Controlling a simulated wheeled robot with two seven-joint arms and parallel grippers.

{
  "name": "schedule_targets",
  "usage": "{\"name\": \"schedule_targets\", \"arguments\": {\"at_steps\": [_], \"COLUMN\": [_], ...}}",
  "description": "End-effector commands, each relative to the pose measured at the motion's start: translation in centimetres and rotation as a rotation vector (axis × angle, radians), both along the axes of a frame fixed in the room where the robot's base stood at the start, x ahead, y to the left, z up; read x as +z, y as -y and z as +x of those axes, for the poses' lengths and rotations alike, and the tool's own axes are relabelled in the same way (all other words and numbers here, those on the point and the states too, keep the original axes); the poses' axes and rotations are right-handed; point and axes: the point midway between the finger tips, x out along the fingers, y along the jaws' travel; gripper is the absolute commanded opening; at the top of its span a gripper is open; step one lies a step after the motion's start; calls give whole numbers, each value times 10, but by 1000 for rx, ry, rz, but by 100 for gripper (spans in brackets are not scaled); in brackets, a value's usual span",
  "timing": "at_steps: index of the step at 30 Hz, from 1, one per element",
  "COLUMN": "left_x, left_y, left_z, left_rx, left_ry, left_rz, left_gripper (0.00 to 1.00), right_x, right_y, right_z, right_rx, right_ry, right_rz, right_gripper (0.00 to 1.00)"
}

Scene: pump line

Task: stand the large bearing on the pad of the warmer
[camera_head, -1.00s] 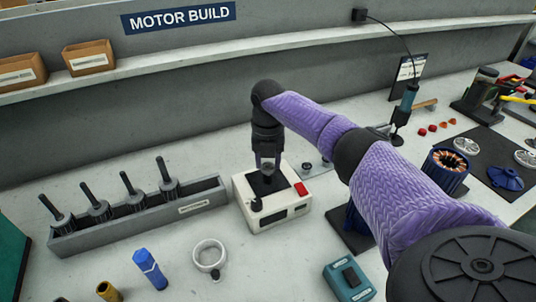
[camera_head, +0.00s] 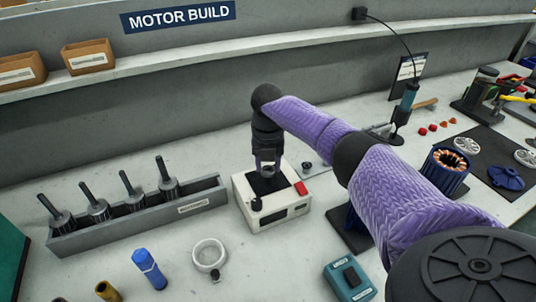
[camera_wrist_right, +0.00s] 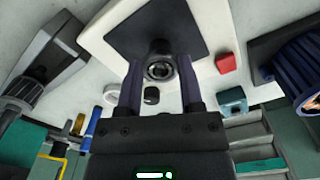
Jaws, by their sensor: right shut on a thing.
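The warmer (camera_head: 281,214) is a cream box with a dark pad (camera_head: 270,186) on top, a red button and a black knob. My right gripper (camera_head: 267,168) points down over the pad. It is shut on the bearing (camera_wrist_right: 160,67), a dark ring with a shiny inner race, which shows between the fingertips in the right wrist view. In the head view the bearing is small and mostly hidden by the fingers. It is at or just above the pad; I cannot tell whether it touches. My left gripper is not in view.
A copper-wound stator (camera_head: 448,168) stands at right. Small parts sit behind the warmer.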

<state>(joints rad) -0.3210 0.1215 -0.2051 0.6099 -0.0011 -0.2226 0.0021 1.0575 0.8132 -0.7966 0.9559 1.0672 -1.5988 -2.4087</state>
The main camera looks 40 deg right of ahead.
Motion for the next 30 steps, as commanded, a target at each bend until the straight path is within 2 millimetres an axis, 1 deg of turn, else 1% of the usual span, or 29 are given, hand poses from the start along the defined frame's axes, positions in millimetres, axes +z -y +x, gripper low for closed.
{"name": "schedule_targets", "arguments": {"at_steps": [8,18,19,20,21,24,29,30], "left_x": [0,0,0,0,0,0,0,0], "left_y": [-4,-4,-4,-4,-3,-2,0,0], "left_z": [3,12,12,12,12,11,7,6], "left_rx": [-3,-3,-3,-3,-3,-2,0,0], "left_ry": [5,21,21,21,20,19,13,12], "left_rz": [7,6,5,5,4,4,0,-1], "left_gripper": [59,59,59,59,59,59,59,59], "right_x": [0,-4,-4,-4,-4,-4,-4,-5], "right_y": [0,0,0,0,0,0,0,0], "right_z": [0,0,0,0,0,0,0,0], "right_rx": [0,0,0,0,0,0,0,0], "right_ry": [0,1,1,1,1,0,0,0], "right_rz": [0,1,1,1,1,0,0,0], "right_gripper": [15,15,54,61,69,89,89,95]}}
